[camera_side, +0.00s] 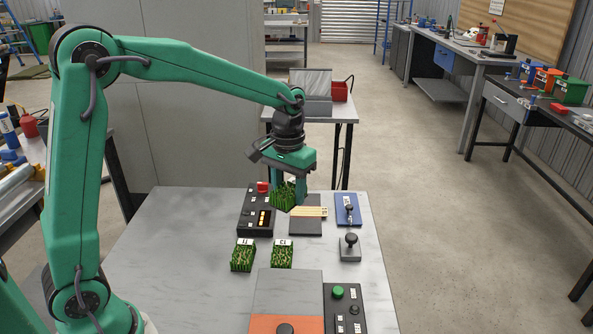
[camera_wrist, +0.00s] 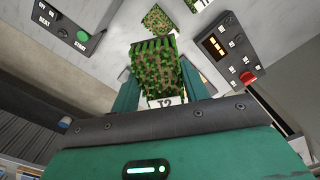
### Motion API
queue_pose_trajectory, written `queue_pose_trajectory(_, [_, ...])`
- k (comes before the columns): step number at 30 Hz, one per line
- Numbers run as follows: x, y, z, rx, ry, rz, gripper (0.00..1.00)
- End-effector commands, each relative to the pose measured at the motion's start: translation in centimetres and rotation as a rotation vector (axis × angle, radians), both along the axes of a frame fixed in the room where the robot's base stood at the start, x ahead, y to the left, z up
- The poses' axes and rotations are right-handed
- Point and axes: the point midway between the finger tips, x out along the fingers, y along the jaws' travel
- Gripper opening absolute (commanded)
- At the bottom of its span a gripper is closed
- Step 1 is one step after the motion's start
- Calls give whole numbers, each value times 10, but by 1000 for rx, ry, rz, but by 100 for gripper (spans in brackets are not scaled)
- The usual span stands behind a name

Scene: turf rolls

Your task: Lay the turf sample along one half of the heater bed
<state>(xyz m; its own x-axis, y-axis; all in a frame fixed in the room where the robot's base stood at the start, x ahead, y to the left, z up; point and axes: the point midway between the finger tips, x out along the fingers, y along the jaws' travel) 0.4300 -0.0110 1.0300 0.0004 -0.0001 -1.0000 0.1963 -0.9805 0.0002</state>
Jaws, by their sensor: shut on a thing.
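My gripper (camera_side: 287,198) is shut on a green turf sample (camera_side: 283,194), held above the far part of the table. In the wrist view this turf sample (camera_wrist: 158,70) sits between the two green fingers, with a white "T2" tag at its near end. The likely heater bed (camera_side: 289,291), a flat grey plate with an orange part, lies at the table's near edge, well away from my gripper. A black knob shows at its front. Two more tagged turf samples, a left one (camera_side: 243,257) and a right one (camera_side: 281,254), lie between.
A black control box (camera_side: 324,295) with a green button stands right of the bed. Another box (camera_side: 252,222) with a red button and lit display stands behind the loose samples. A dark plate (camera_side: 305,228), blue pad (camera_side: 356,216) and knobbed block (camera_side: 350,254) are at right. The table's left side is clear.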

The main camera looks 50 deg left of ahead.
Motion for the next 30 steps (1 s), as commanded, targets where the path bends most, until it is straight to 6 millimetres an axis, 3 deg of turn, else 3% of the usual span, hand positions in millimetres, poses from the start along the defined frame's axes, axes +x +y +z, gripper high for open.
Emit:
queue_pose_trajectory(15, [57, -31, -41, 0, 1, 462, 20])
queue_pose_trajectory(30, [71, -39, -53, 0, 0, 590, 20])
